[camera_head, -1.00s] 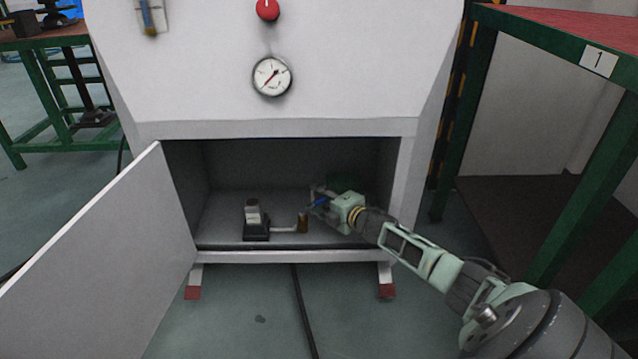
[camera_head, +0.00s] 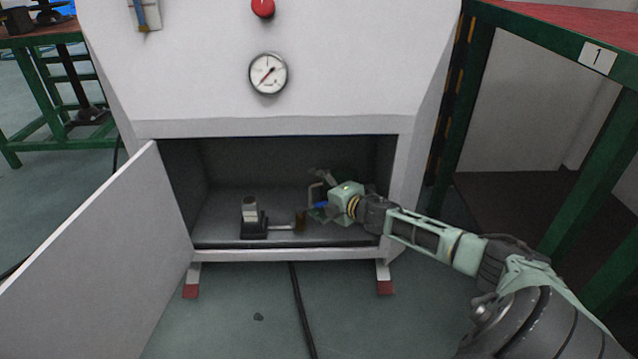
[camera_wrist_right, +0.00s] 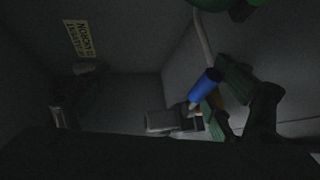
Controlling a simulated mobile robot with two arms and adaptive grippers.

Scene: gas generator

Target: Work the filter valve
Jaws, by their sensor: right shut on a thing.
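The filter valve's blue handle (camera_head: 320,205) shows at the fingertips of my right gripper (camera_head: 318,209), low inside the open cabinet compartment. It also shows in the right wrist view as a blue lever (camera_wrist_right: 204,86) beside the dark green fingers of the right gripper (camera_wrist_right: 213,98). The right gripper is shut on this handle. A brass fitting (camera_head: 299,221) with a pipe stands just left of the gripper. The valve body is mostly hidden by the gripper and shadow. My left gripper is out of view.
The white cabinet (camera_head: 270,126) has its door (camera_head: 100,245) swung open to the left. A black unit with a grey top (camera_head: 252,222) stands on the compartment floor. A pressure gauge (camera_head: 268,73) sits above. A green-framed table (camera_head: 585,50) stands right.

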